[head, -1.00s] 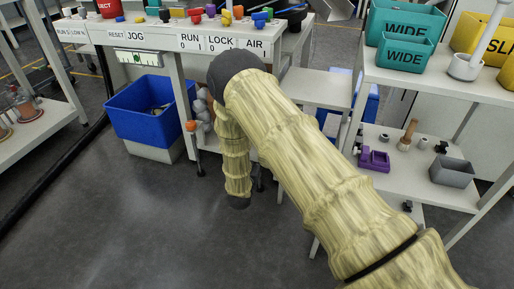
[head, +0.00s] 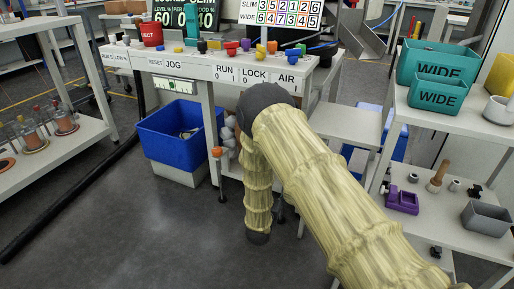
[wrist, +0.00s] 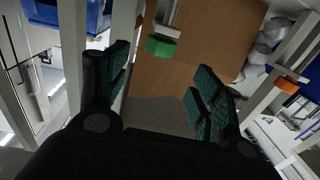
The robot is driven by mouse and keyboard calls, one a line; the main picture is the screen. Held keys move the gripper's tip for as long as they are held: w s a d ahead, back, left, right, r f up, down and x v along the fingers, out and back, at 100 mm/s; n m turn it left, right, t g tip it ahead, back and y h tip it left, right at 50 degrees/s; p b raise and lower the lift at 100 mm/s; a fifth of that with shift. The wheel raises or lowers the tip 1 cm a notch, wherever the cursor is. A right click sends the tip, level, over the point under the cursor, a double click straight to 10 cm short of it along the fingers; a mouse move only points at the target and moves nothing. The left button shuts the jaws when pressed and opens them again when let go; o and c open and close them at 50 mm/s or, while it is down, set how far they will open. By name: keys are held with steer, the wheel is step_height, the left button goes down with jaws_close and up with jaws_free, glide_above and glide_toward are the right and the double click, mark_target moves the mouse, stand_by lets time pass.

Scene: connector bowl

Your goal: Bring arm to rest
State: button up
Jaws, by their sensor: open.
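My arm in its pale yellow sleeve reaches from the lower right toward the workbench in the head view and bends down at a dark elbow. My gripper (wrist: 160,85) shows in the wrist view with its two dark, green-padded fingers spread apart. Nothing is between the fingers. A small green block (wrist: 161,46) on a metal bar lies beyond the fingertips, apart from them. In the head view the gripper itself cannot be made out behind and below the arm.
A workbench (head: 205,70) with coloured buttons stands ahead. A blue bin (head: 180,135) is below it at the left. A shelf at the right holds teal WIDE bins (head: 437,95), a purple holder (head: 402,200) and a grey tray (head: 486,218). Open floor (head: 130,230) lies at the left.

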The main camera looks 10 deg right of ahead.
steer(key=s+d+f+n+g+y, duration=0.2)
steer(key=s+f+g+y, duration=0.15)
steer(key=s+f, duration=0.65)
steer(key=s+d+f+n+g+y, duration=0.2)
steer(key=s+f+g, duration=0.3)
steer(key=s, duration=0.9)
steer(key=s+a+n+g+y+p, duration=0.15)
steer(key=s+g, duration=0.25)
steer(key=s, duration=1.1)
steer(key=s+a+g+y, duration=0.15)
steer(key=s+g, duration=0.25)
steer(key=s, duration=1.1)
step_height(320, 180, up, 37)
steer(key=w+p, duration=0.1)
steer(key=p, duration=3.7)
steer(key=shift+d+r+t, duration=0.2)
steer(key=shift+d+t, duration=0.05)
steer(key=shift+t, duration=0.1)
steer(key=shift+w, duration=0.1)
